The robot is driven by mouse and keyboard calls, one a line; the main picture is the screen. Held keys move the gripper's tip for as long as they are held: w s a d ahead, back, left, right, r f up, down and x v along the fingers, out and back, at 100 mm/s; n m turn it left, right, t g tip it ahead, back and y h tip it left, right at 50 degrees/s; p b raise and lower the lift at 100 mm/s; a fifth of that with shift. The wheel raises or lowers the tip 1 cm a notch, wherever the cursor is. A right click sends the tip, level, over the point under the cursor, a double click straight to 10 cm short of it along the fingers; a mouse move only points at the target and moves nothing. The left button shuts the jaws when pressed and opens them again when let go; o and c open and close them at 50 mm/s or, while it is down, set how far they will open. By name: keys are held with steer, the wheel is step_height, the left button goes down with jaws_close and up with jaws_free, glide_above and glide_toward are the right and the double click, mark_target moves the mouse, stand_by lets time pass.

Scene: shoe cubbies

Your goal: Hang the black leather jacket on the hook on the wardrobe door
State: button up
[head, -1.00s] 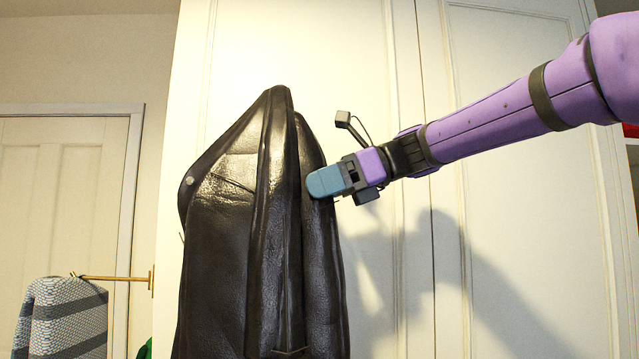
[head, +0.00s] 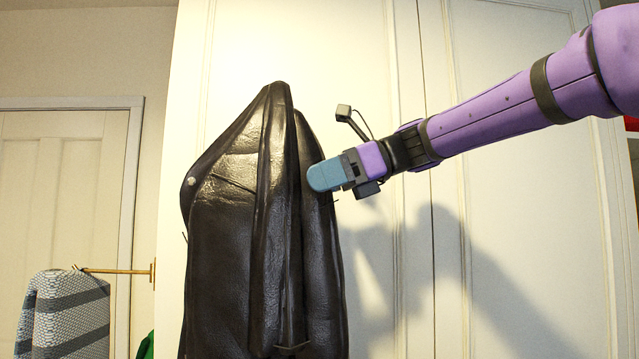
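The black leather jacket (head: 235,235) hangs upright in front of the pale wardrobe door (head: 375,290), left of centre in the head view. Its top comes to a peak. The hook is not visible; the jacket may hide it. My gripper (head: 325,176) is at the jacket's upper right edge, its blue fingertip overlapping the dark leather. I cannot tell whether the finger touches the jacket or is only in front of it. The fingers are seen from the side, so the gap between them does not show.
At the left, a patterned grey cloth (head: 65,315) hangs by a brass rod (head: 115,271) on the wall, near a panelled door (head: 60,200). A bit of green (head: 146,346) shows at the lower edge. The wardrobe front right of the jacket is clear below my arm.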

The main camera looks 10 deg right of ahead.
steer(key=shift+f, duration=0.1)
steer(key=v, duration=1.1)
steer(key=s+d+f+n+t+h, duration=0.1)
steer(key=s+d+f+n+h, duration=0.3)
steer(key=f, duration=0.6)
steer(key=s+d+f+n+t+h, duration=0.2)
steer(key=s+d+f+n+h, duration=0.3)
steer(key=s+f+n, duration=0.3)
steer(key=s+d+f+n+t+h, duration=0.2)
steer(key=s+d+f+n+h, duration=0.2)
steer(key=f, duration=0.9)
steer(key=s+n, duration=0.2)
steer(key=s, duration=0.2)
steer(key=shift+d+f+h, duration=0.2)
steer(key=shift+d+h, duration=0.2)
